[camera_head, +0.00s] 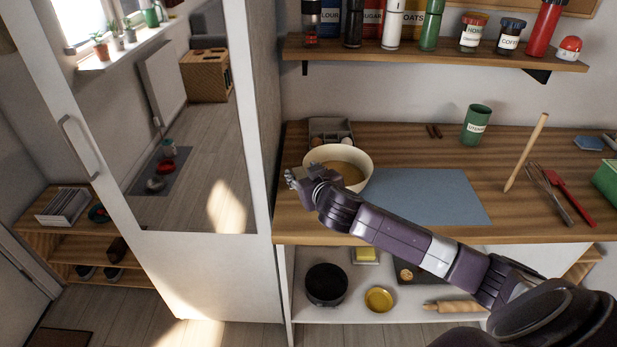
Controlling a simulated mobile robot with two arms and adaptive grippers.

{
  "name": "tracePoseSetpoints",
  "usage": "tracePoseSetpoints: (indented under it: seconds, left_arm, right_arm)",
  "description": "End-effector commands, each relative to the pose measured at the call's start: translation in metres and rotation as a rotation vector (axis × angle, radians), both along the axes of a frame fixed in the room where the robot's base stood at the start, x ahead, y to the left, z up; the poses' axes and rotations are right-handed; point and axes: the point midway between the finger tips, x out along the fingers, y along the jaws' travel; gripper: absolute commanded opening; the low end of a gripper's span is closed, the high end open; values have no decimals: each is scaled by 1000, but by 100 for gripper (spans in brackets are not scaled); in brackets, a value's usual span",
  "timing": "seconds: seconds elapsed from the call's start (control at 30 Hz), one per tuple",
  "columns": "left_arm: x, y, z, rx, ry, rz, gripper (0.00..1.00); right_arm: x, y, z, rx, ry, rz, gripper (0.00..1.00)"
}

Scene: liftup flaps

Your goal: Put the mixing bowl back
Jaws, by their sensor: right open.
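The cream mixing bowl (357,156) stands upright on the wooden countertop (430,220), at the left back corner of a blue mat. It looks wide and open, with a tan inside. My right arm reaches across from the lower right. My right gripper (292,177) is at the bowl's near left side, open, and overlaps the bowl's front in the picture. I cannot tell whether it touches the bowl. Part of the bowl's lower front is hidden by my gripper and wrist. My left gripper is not in view.
A blue mat (428,194) lies right of the bowl. A grey egg tray (331,131) is behind it. A green utensil cup (477,125), a rolling-pin-like wooden stick (527,152) and a red spatula (571,197) are further right. A lower shelf holds a black pot (326,285).

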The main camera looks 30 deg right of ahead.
Motion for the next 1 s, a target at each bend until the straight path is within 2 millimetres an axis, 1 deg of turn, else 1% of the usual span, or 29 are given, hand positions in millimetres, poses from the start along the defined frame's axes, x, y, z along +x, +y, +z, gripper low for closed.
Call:
tracePoseSetpoints:
  seconds: [0.17,0.4,0.6,0.8,1.0]
  left_arm:
    - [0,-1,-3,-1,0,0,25]
    - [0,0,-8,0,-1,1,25]
    - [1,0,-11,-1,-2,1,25]
    - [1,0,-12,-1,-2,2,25]
    - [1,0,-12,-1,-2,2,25]
  right_arm:
    - [-20,5,7,0,1,1,43]
    - [-59,13,23,-1,1,2,43]
    - [-87,19,35,-1,1,2,43]
    - [-102,22,42,0,1,1,43]
    - [-105,23,44,-1,1,-1,43]
